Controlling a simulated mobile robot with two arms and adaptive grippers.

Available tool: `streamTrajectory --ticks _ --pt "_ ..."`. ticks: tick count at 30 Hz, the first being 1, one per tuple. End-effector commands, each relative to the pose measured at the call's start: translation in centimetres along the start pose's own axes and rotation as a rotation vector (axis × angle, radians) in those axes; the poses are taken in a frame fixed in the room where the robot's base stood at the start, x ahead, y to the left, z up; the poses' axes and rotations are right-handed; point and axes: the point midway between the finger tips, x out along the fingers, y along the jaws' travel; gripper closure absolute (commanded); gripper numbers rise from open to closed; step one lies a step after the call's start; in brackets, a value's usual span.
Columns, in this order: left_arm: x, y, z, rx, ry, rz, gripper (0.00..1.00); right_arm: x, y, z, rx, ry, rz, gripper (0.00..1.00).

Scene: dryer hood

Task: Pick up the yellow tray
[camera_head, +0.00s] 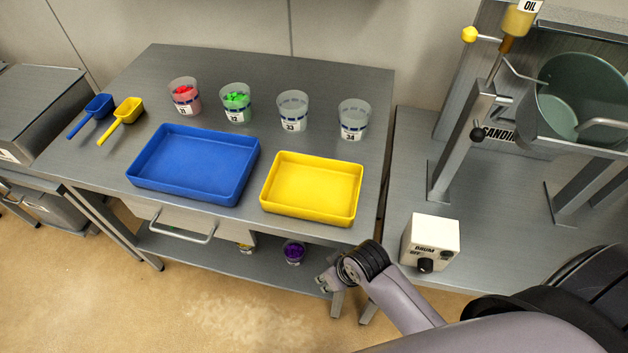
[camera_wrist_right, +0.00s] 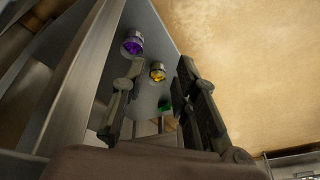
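The yellow tray (camera_head: 312,187) is a shallow, empty rectangular tray. It lies flat near the front right of the grey metal table (camera_head: 373,90), beside a blue tray (camera_head: 193,163). My right gripper (camera_head: 324,283) is in front of the table, below and just right of the yellow tray, not touching it. In the right wrist view its two fingers (camera_wrist_right: 152,100) are spread apart with nothing between them. The yellow tray is not seen in the right wrist view. My left gripper is in neither view.
Several clear cups stand along the back, including a red-filled cup (camera_head: 184,97) and a green-filled cup (camera_head: 236,103). A blue scoop (camera_head: 97,107) and a yellow scoop (camera_head: 127,112) lie at left. A control box (camera_head: 430,241) and a drum machine (camera_head: 580,100) stand right.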

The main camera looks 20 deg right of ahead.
Motion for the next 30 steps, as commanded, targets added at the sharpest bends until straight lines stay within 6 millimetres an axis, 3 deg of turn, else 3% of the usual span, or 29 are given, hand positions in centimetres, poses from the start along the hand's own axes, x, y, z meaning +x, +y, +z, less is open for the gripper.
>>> streamTrajectory --ticks 1,13,24,30 --pt "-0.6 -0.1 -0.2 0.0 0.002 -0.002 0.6 -2.3 -0.6 -1.3 -0.013 0.016 -0.01 0.72" --pt "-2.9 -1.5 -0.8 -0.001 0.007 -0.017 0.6 -15.9 -4.4 -5.5 -0.138 0.079 -0.082 0.72" --pt "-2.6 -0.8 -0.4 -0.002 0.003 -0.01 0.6 -16.7 -7.9 -11.0 -0.359 0.054 -0.186 0.72" --pt "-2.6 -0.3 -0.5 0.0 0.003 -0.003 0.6 -18.4 -8.4 -14.4 -0.531 -0.018 -0.197 0.72"
